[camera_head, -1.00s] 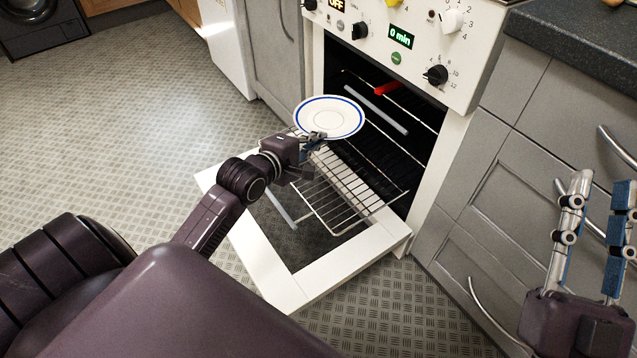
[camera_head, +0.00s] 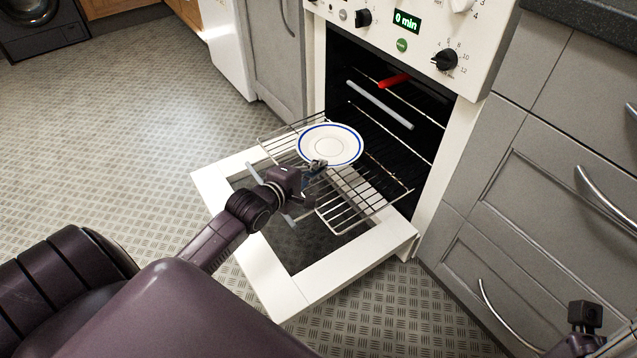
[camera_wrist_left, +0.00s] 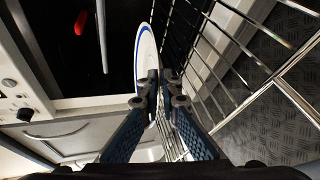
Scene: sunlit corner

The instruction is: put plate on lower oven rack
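A white plate with a blue rim (camera_head: 330,146) is at the oven opening, over the pulled-out lower rack (camera_head: 362,207). My left gripper (camera_head: 317,168) is shut on the plate's near edge. In the left wrist view the plate (camera_wrist_left: 146,52) shows edge-on between the fingertips (camera_wrist_left: 159,88), beside the rack wires (camera_wrist_left: 215,60). I cannot tell whether the plate touches the rack. The oven door (camera_head: 262,278) is folded down below the rack. Of my right arm only a dark part shows at the lower right edge; its fingers are out of frame.
The oven's control panel (camera_head: 420,27) overhangs the opening. Inside are a grey bar (camera_head: 380,104) and a red piece (camera_head: 393,81) higher up. Grey drawers with handles (camera_head: 602,190) stand to the right. The patterned floor (camera_head: 130,130) to the left is clear.

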